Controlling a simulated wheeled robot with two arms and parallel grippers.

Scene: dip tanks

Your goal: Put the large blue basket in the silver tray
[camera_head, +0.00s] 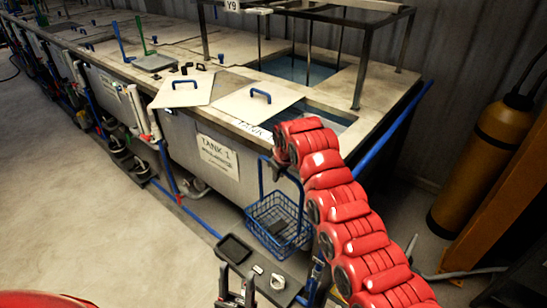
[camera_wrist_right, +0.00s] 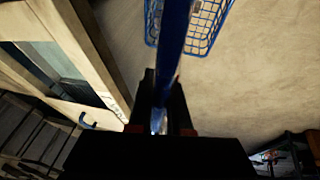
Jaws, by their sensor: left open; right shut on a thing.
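The large blue wire basket (camera_head: 280,222) hangs upright from its tall handle in front of the tank's corner. My right gripper (camera_head: 281,168), on the red arm, is shut on the top of that handle. In the right wrist view the blue handle runs between the dark fingers (camera_wrist_right: 161,112), and part of the basket (camera_wrist_right: 205,22) shows at the top. A small dark thing seems to lie in or behind the basket. My left gripper (camera_head: 236,284) is open and empty at the bottom. A flat grey tray-like thing (camera_head: 155,62) lies on the tank top; I cannot tell if it is the silver tray.
Tank 1 (camera_head: 215,153) has an opening and loose lids with blue handles (camera_head: 261,96). A metal frame (camera_head: 358,60) stands over the tank top. A yellow cylinder (camera_head: 485,150) stands at right. A dark shelf with small items (camera_head: 236,248) is below. Open floor lies at left.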

